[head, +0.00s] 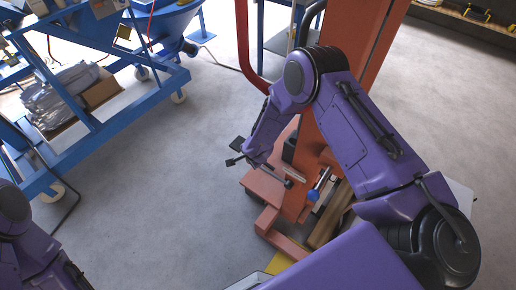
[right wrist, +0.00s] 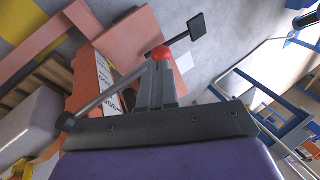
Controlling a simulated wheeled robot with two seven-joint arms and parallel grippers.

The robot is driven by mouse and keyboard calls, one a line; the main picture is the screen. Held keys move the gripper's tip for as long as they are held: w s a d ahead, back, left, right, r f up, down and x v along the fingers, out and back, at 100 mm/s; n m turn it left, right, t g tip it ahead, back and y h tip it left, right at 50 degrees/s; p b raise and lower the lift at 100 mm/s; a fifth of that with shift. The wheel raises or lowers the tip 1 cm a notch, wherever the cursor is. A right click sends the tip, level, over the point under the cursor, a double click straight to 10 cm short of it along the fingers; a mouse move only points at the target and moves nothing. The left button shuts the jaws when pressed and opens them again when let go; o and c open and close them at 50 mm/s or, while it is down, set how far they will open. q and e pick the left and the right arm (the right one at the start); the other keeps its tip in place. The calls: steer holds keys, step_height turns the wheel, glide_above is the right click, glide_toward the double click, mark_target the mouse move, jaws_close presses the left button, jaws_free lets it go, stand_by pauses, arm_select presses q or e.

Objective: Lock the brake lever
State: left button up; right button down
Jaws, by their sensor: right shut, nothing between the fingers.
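The brake lever (right wrist: 104,95) appears to be a grey rod with a black knob at one end and a flat black pad (right wrist: 197,25) at the other. In the head view its rod (head: 272,174) sits low at the left side of the orange machine base. My right gripper (right wrist: 155,88) is shut and empty, its fingers beside the rod; contact cannot be told. A red ball (right wrist: 161,52) shows just past the fingertips. In the head view my right wrist hides part of the lever. My left gripper is out of view.
The orange machine column (head: 345,120) stands beside my right arm. A blue-ended handle (head: 313,195) is right of the lever. A blue cart (head: 105,110) stands at the left. The grey floor (head: 190,190) between is clear.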

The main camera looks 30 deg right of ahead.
step_height(320, 180, up, 9)
steer(key=w+a, duration=0.1)
steer(key=a, duration=0.1)
steer(key=shift+a+r+p, duration=0.15)
steer(key=shift+a+p, duration=0.2)
